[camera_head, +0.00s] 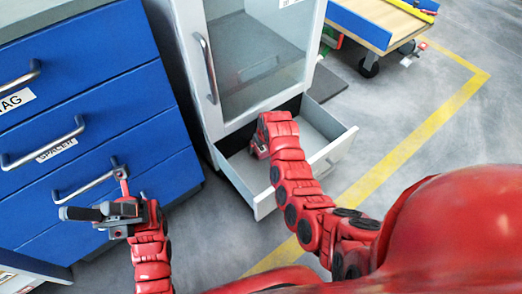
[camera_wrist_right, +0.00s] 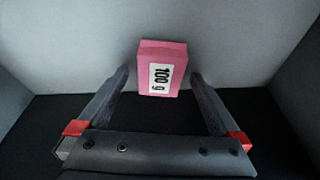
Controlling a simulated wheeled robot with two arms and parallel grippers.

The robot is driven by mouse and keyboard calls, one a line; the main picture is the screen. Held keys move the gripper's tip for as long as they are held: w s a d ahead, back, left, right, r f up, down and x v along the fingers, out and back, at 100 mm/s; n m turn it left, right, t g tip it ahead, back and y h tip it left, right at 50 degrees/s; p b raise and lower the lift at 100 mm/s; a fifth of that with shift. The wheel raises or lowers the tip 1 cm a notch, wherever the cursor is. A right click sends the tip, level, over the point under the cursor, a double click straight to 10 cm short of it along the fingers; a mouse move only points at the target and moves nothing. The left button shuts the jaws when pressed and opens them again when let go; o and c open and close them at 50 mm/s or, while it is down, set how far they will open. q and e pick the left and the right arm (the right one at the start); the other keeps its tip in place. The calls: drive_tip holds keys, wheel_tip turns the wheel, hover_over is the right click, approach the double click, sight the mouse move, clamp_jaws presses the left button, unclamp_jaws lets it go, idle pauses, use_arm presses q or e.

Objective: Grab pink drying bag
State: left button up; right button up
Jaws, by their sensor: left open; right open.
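The pink drying bag (camera_wrist_right: 151,62) shows in the right wrist view, with a white label reading "100 g". It lies inside a grey drawer, just beyond and between the fingertips of my right gripper (camera_wrist_right: 160,82), which is open. In the head view my right gripper (camera_head: 259,147) reaches down into the open drawer (camera_head: 323,122), and the bag is hidden there. My left gripper (camera_head: 106,190) is open and empty in front of the blue drawer cabinet at the left.
The blue cabinet (camera_head: 110,60) with labelled drawers and bar handles stands at the left. A grey cabinet (camera_head: 203,75) with a glass door stands above the open drawer. A blue-edged cart (camera_head: 365,30) stands at the back right. Floor at the right is clear.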

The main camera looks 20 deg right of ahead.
drive_tip(key=shift+f, duration=0.1)
drive_tip(key=shift+c, duration=0.2)
drive_tip(key=c, duration=1.4)
drive_tip(key=shift+c, duration=0.2)
